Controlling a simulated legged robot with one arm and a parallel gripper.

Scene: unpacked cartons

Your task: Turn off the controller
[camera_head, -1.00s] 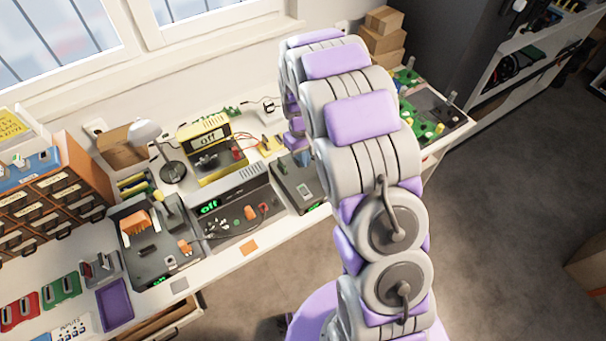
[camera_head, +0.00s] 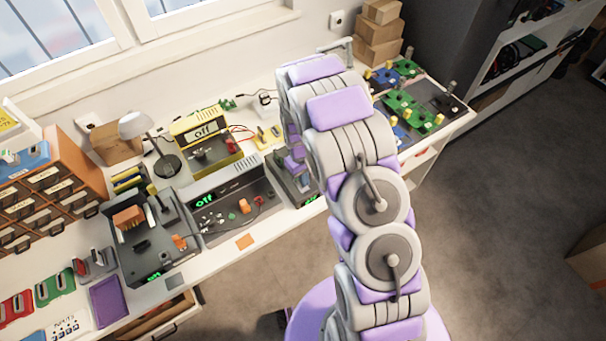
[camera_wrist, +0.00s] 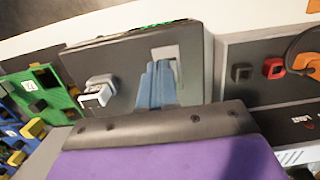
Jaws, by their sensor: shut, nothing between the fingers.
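A dark flat box that looks like the controller (camera_head: 287,187) stands on the bench beside my arm, with green lit marks on its front edge. The wrist view shows its dark top (camera_wrist: 125,55) close up, with a pale square plate and a light grey switch-like block (camera_wrist: 97,92). My gripper (camera_wrist: 158,72) is shut and empty, its blue-grey fingers over the pale plate. I cannot tell whether they touch it. In the head view my gripper (camera_head: 295,165) is just above the box, and the arm partly hides it.
A power supply reading off (camera_head: 228,200) stands left of the box. A yellow meter (camera_head: 205,140) is behind it. Another dark device (camera_head: 150,245) is farther left. Green circuit boards (camera_head: 410,108) lie to the right of my arm.

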